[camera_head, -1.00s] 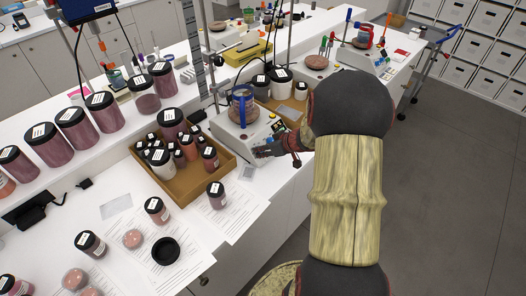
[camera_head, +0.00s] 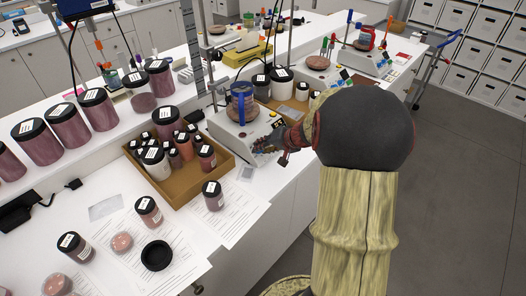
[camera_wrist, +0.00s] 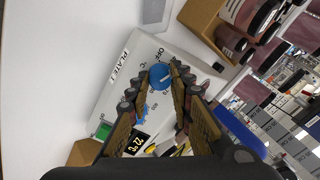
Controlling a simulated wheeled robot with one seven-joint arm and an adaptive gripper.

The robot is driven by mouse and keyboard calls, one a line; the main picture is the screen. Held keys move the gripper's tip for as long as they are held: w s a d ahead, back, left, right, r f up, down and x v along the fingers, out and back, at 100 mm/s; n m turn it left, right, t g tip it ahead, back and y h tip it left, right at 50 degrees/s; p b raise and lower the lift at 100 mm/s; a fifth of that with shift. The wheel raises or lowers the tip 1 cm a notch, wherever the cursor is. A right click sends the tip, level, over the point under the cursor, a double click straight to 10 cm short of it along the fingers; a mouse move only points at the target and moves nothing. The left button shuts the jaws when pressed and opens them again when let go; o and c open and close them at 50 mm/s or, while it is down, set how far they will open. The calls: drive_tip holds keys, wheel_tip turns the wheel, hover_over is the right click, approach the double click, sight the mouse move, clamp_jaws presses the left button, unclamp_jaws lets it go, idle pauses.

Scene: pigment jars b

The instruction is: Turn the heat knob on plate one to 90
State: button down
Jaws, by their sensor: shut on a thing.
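Plate one (camera_head: 232,130) is a pale hot plate on the white bench, with a blue-banded vessel (camera_head: 241,105) on its round top. The wrist view shows its face (camera_wrist: 112,98), labelled PLATE 1, with a dark display (camera_wrist: 137,143) that seems to read 22 °C. The blue heat knob (camera_wrist: 161,76) has a white pointer line and printed marks around it, including OFF; the exact setting is too small to read. My gripper (camera_wrist: 155,84) is shut on the knob, one finger on each side. In the head view my gripper (camera_head: 268,144) is at the plate's front, hiding the knob.
A brown tray (camera_head: 190,190) of several jars stands left of plate one. Loose jars (camera_head: 213,195) and papers lie nearer. Another hot plate (camera_head: 350,62) stands farther back on the bench.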

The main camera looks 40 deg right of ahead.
drive_tip(key=m, duration=0.4)
drive_tip(key=shift+m, duration=0.4)
drive_tip(key=m, duration=0.4)
drive_tip(key=shift+m, duration=0.3)
drive_tip(key=m+p, duration=0.2)
drive_tip(key=m, duration=0.3)
drive_tip(key=shift+r, duration=0.1)
drive_tip(key=m+p, duration=0.3)
drive_tip(key=m, duration=0.2)
drive_tip(key=m+p, duration=0.2)
drive_tip(key=m, duration=0.2)
drive_tip(key=shift+p, duration=0.4)
drive_tip(key=m+p, duration=0.4)
drive_tip(key=m, duration=0.2)
drive_tip(key=m+p, duration=0.4)
drive_tip(key=m, duration=0.1)
drive_tip(key=shift+p, duration=0.35)
drive_tip(key=shift+m+p, duration=1.6)
drive_tip(key=shift+m, duration=0.5)
